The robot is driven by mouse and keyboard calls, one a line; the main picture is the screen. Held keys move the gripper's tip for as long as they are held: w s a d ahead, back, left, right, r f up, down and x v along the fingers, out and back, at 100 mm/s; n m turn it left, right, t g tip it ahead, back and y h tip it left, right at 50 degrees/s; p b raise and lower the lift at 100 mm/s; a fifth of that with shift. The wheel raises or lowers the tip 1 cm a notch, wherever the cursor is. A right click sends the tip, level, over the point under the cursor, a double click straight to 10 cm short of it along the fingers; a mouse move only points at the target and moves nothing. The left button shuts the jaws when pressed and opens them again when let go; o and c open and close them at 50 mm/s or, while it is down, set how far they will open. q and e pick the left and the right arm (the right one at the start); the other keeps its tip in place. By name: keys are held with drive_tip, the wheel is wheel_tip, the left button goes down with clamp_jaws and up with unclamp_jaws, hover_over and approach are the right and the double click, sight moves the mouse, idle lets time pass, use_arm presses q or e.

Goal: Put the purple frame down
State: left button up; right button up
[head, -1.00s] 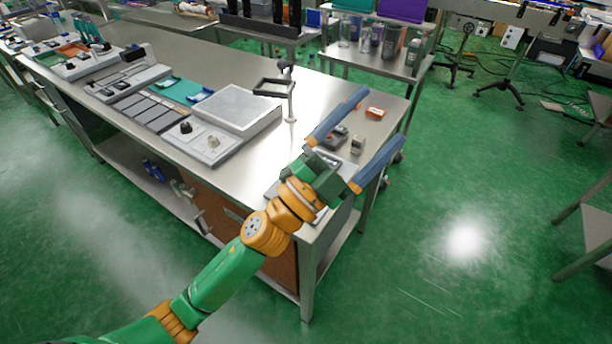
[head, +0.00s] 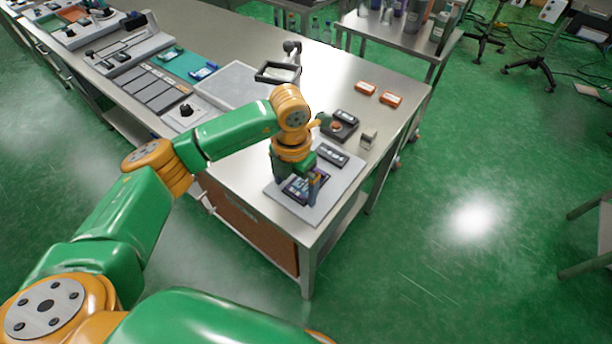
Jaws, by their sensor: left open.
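The purple frame (head: 293,190) lies on a light grey board (head: 322,203) at the near right corner of the steel table. It is dark with a purple edge and is partly hidden by my left gripper (head: 297,187). The left gripper points down at the frame, with its fingers open around or just above it. I cannot tell whether they touch it. My right gripper is not in view.
A dark flat device (head: 333,154) lies on the same board, beyond the frame. A black device with an orange knob (head: 339,127), a small grey block (head: 368,139) and two orange items (head: 390,99) stand behind. A lever press (head: 279,73) is farther left.

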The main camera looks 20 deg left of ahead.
use_arm(q)
drive_tip(key=shift+w+f, duration=0.1)
drive_tip(key=shift+f, duration=0.1)
drive_tip(key=c, duration=1.4)
drive_tip(key=shift+r+b, duration=0.35)
drive_tip(key=shift+r, duration=1.15)
drive_tip(key=shift+c, duration=0.2)
drive_tip(key=s+d+r+b, duration=0.3)
drive_tip(key=s+d+r, duration=0.5)
drive_tip(key=d+r, duration=0.3)
drive_tip(key=a+f+m, duration=0.4)
drive_tip(key=a+m, duration=0.2)
drive_tip(key=m, duration=1)
drive_tip(key=a+f+m, duration=0.3)
drive_tip(key=a+m, duration=0.4)
drive_tip(key=m, duration=0.9)
drive_tip(key=shift+s+f, duration=0.35)
